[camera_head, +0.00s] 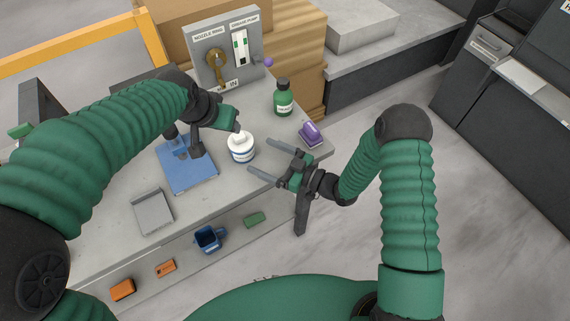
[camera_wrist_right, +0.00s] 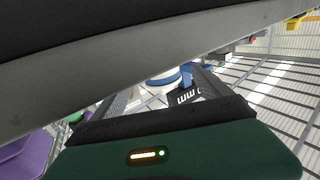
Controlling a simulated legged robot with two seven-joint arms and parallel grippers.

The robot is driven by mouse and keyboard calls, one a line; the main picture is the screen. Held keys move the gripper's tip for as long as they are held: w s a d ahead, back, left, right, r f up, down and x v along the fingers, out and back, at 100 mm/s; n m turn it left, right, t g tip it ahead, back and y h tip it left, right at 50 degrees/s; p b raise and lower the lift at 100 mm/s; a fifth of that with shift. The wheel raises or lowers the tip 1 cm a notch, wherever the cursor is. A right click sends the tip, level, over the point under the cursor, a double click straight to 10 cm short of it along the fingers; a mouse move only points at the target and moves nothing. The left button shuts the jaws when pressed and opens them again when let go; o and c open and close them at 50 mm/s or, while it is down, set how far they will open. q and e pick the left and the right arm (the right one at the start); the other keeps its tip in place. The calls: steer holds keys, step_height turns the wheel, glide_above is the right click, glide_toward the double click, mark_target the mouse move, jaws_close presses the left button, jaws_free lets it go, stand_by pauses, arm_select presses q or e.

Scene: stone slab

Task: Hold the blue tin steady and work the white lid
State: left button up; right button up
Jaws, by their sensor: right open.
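The tin (camera_head: 241,153) stands upright on the grey slab. It looks white with a blue band, and its white lid (camera_head: 238,137) is on top. My right gripper (camera_head: 261,157) is open, with its two fingers pointing left at the tin from its right side, apart from it. In the right wrist view the tin (camera_wrist_right: 165,78) shows partly between the fingers, its upper part hidden by a dark link. My left gripper (camera_head: 230,122) is just above and left of the lid. Its fingertips are hard to make out, and contact with the lid is unclear.
A green bottle (camera_head: 284,102) and a purple item (camera_head: 311,135) stand right of the tin. A blue stand (camera_head: 186,166) and a grey tray (camera_head: 152,212) are to its left. The slab's front edge lies near my right gripper.

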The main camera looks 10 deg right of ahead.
mark_target(252, 151)
steer(key=x, duration=0.7)
steer(key=shift+w+a, duration=0.15)
steer(key=shift+a, duration=0.05)
jaws_close()
stand_by(0.6)
stand_by(0.9)
